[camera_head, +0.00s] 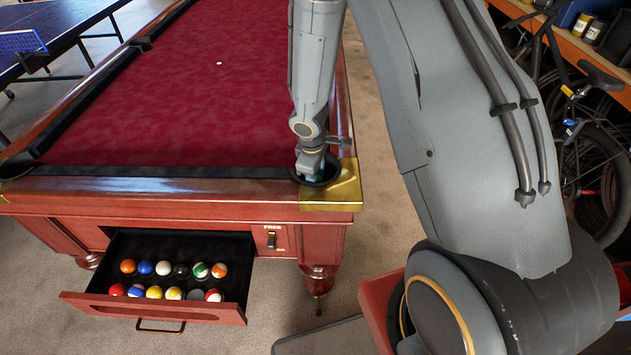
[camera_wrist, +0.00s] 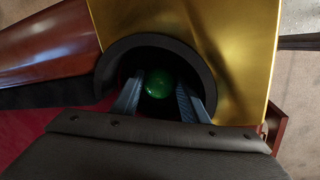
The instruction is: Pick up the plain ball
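A plain green ball (camera_wrist: 158,83) sits low in the dark corner pocket (camera_wrist: 207,77) of the pool table, with no stripe on the part that shows. My gripper (camera_wrist: 160,90) reaches into the pocket with its two fingers apart, one on each side of the ball. A dark gap shows by the right finger; contact at the left finger is hard to tell. In the head view my gripper (camera_head: 314,172) points down into the near right pocket, and the ball is mostly hidden there.
The pocket has a brass corner plate (camera_head: 338,190). Below, an open drawer (camera_head: 240,265) holds several solid and striped balls. A small white spot (camera_head: 219,63) lies on the red cloth (camera_head: 180,110). Bicycles (camera_head: 590,130) stand at the right.

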